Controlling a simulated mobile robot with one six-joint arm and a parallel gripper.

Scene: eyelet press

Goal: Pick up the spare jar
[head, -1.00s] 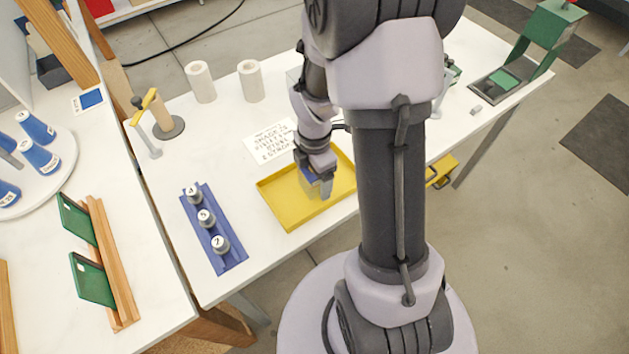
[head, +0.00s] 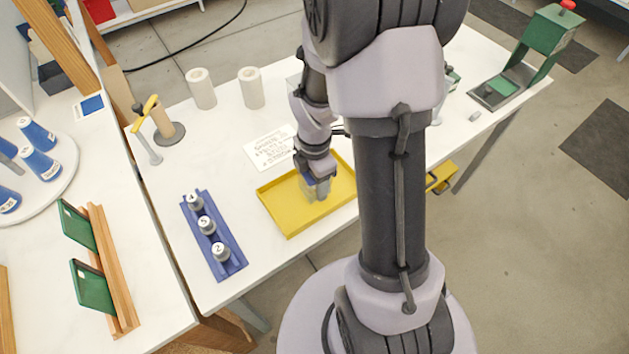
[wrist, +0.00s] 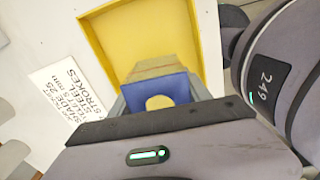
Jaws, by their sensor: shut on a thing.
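My gripper (head: 318,194) is low over the yellow tray (head: 278,218) on the white table, pointing down. In the head view the jar (head: 309,187) shows only as a bluish patch beside the fingers. The gripper hides most of it, and I cannot tell whether it touches the tray floor.
Two white rolls (head: 201,88) stand further back. A green press (head: 535,45) is at the far right. My arm covers the table's middle right.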

